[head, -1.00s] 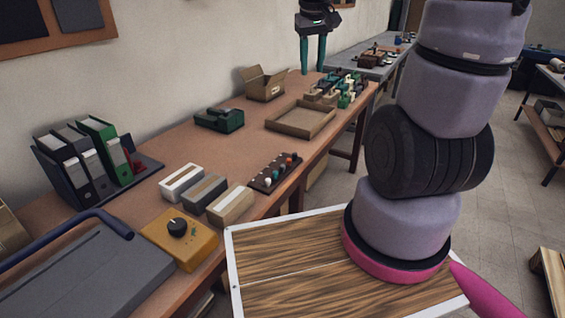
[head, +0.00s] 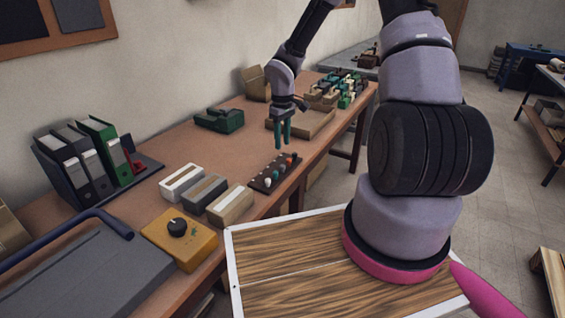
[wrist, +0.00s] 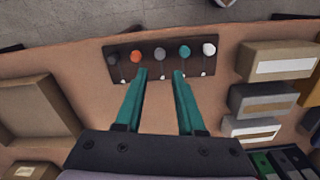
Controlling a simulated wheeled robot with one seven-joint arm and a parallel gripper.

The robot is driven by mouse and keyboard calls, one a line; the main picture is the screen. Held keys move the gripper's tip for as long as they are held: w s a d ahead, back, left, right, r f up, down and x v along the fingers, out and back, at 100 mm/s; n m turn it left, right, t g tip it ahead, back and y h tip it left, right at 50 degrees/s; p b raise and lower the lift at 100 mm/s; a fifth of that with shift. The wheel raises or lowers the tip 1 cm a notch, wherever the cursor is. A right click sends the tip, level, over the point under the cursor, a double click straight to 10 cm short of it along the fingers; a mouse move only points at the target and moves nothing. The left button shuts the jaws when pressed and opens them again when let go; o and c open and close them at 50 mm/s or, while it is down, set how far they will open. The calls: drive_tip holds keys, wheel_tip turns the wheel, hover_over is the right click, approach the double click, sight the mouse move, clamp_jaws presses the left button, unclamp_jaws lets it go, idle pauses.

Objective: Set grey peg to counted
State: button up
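A dark peg board (head: 264,187) lies on the table near its front edge, with a row of coloured pegs. In the wrist view the board (wrist: 172,69) has the grey peg (wrist: 160,54) in the middle, between an orange peg (wrist: 137,56) and a teal peg (wrist: 184,51). A dark peg (wrist: 113,59) and a white peg (wrist: 209,49) are at the ends. Small white marks show along one board edge; I cannot read any label. My gripper (head: 281,145) is open and empty above the board. Its fingertips (wrist: 159,74) point toward the grey peg, apart from it.
Three boxes (head: 232,205) and a yellow box with a black knob (head: 180,240) lie left of the board. A shallow cardboard tray (head: 318,124), a green device (head: 218,120) and an open carton (head: 256,84) stand farther back. Bare tabletop surrounds the board's far side.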

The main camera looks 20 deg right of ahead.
sight(283, 165)
wheel_tip(283, 165, down, 9)
idle(0.3)
clamp_jaws()
idle(1.4)
